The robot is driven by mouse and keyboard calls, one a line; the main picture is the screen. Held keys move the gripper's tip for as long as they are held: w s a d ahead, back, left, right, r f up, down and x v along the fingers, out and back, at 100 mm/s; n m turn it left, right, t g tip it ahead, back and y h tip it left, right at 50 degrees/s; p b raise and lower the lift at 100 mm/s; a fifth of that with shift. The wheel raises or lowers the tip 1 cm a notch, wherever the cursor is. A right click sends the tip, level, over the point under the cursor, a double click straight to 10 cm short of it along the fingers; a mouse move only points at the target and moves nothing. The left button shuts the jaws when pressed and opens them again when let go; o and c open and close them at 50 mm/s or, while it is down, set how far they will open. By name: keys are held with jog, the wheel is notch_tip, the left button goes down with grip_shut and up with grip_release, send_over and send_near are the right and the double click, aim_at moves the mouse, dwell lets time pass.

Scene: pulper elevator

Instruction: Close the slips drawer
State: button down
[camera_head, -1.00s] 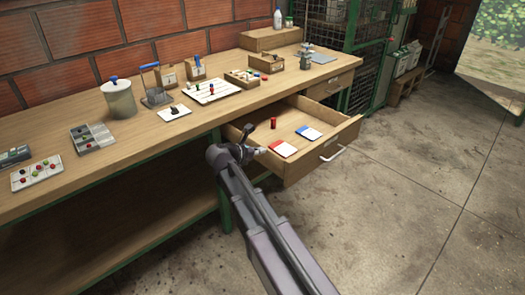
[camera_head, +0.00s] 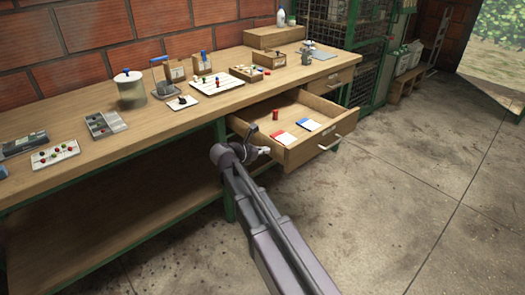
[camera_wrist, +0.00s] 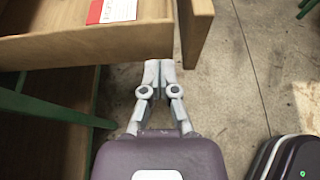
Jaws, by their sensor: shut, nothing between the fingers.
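The slips drawer (camera_head: 333,143) is pulled out from under the bench top. A red slip pad (camera_head: 284,138), a blue slip pad (camera_head: 308,124) and a red cylinder (camera_head: 275,115) are in it. My gripper (camera_head: 265,150) is shut and empty at the drawer's near left side. In the wrist view my shut fingertips (camera_wrist: 158,66) are just below the drawer's side wall (camera_wrist: 90,47), near its corner with the front panel (camera_wrist: 194,28). I cannot tell whether they touch it. The drawer's handle (camera_head: 330,144) is on the front panel, to the right of my gripper.
The wooden bench (camera_head: 150,128) carries a lidded canister (camera_head: 130,90), trays and small boxes. A second drawer (camera_head: 330,82) is shut farther along. A green bench leg (camera_head: 228,200) stands left of my arm. The concrete floor before the drawer is clear.

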jog(key=s+d+f+m+g+y, duration=0.5)
jog(key=s+d+f+m, duration=0.4)
jog(key=s+m, duration=0.35)
jog(key=s+f+m+g+y, duration=0.2)
jog(key=s+m+y, duration=0.3)
jog(key=s+m, duration=0.5)
jog(key=shift+a+f+m+g+y, duration=0.15)
jog(key=shift+f+m+g+y, duration=0.2)
jog(key=shift+m, duration=0.9)
